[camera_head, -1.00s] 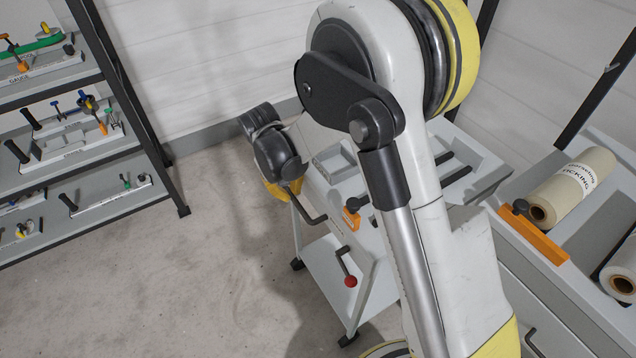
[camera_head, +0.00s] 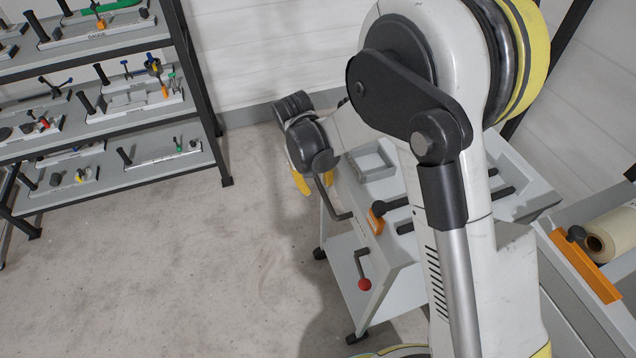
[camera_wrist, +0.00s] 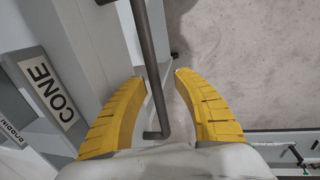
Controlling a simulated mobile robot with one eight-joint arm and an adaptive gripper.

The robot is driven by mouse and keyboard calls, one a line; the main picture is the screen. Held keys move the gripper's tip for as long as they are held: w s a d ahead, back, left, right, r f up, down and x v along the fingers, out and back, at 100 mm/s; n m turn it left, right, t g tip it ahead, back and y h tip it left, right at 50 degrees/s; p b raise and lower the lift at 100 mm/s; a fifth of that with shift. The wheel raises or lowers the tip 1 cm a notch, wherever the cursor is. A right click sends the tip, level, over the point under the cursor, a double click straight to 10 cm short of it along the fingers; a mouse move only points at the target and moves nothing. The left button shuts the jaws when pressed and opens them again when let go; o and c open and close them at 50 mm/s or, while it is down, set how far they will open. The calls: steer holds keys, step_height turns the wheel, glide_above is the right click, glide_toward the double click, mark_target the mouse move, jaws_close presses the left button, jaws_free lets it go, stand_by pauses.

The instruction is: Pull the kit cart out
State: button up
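The kit cart (camera_head: 384,300) is a light grey wheeled stand with a tray top and a lower shelf, right of centre in the head view. A dark bent handle bar (camera_head: 338,209) sticks out from its near left side. My gripper (camera_head: 301,184) is at the outer end of this bar. In the wrist view the bar (camera_wrist: 148,60) runs between the yellow fingers of my gripper (camera_wrist: 162,77). The fingers stand apart, with a visible gap on the bar's right; the left fingertip is close to it. My arm hides part of the cart.
A black-framed shelf rack (camera_head: 160,175) with tools stands at the left. A grey bench (camera_head: 575,312) with an orange block (camera_head: 585,263) and a cream roll (camera_head: 615,235) is at the right. A CONE label (camera_wrist: 48,90) shows beside the left finger. Bare floor lies left of the cart.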

steer(key=shift+d+r, duration=0.1)
step_height(320, 180, up, 12)
steer(key=a, duration=0.2)
steer(key=shift+s, duration=0.4)
steer(key=s+d+r+m+t+y, duration=0.2)
steer(key=s+d+r, duration=0.5)
steer(key=d, duration=0.4)
steer(key=s+d+r+m+t, duration=0.1)
steer(key=s+d+t, duration=0.3)
steer(key=s+d, duration=0.6)
steer(key=shift+s+d+r+m, duration=0.25)
steer(key=shift+s+r+m, duration=0.15)
steer(key=shift+s+m, duration=0.1)
stand_by(0.8)
